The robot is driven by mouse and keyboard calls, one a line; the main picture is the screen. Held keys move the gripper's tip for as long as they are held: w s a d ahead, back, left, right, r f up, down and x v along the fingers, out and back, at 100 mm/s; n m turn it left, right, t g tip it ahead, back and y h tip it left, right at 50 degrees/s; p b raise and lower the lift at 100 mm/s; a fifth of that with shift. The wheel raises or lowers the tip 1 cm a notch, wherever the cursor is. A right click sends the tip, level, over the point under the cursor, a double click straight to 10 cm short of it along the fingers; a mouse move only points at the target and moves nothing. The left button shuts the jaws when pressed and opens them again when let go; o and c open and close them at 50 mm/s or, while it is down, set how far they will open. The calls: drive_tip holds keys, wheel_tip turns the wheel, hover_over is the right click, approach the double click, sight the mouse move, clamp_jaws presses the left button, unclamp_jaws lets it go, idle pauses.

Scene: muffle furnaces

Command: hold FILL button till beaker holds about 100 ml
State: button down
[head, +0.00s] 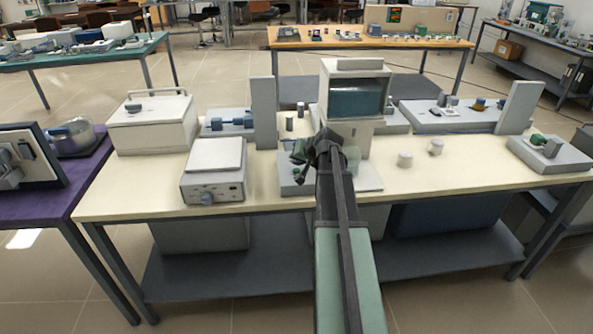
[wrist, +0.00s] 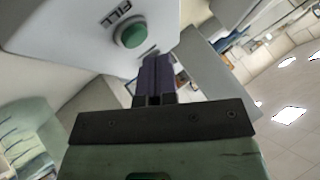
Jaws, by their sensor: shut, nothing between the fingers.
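The green FILL button (wrist: 132,36) sits on a pale panel (wrist: 60,22) with the printed word FILL beside it, in the wrist view. My gripper (wrist: 158,62) is shut and empty. Its fingertips are near the panel, just below and right of the button in the picture; I cannot tell whether they touch the panel. A clear greenish vessel with dark marks, seemingly the beaker (wrist: 30,138), shows at lower left; its level is unreadable. In the head view the dispenser's water tank (head: 356,100) stands behind my gripper (head: 318,146), which hides the button.
A boxy white device (head: 215,175) with a knob stands left of the dispenser on the cream bench (head: 450,172). A larger white box (head: 152,125) is at the back left. Two small pale cylinders (head: 405,160) stand to the right. The bench's front right is mostly clear.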

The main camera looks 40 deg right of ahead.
drive_tip(key=shift+f, duration=0.1)
drive_tip(key=shift+f+b, duration=0.3)
drive_tip(key=shift+b, duration=0.1)
drive_tip(key=shift+f+b, duration=0.45)
idle(7.0)
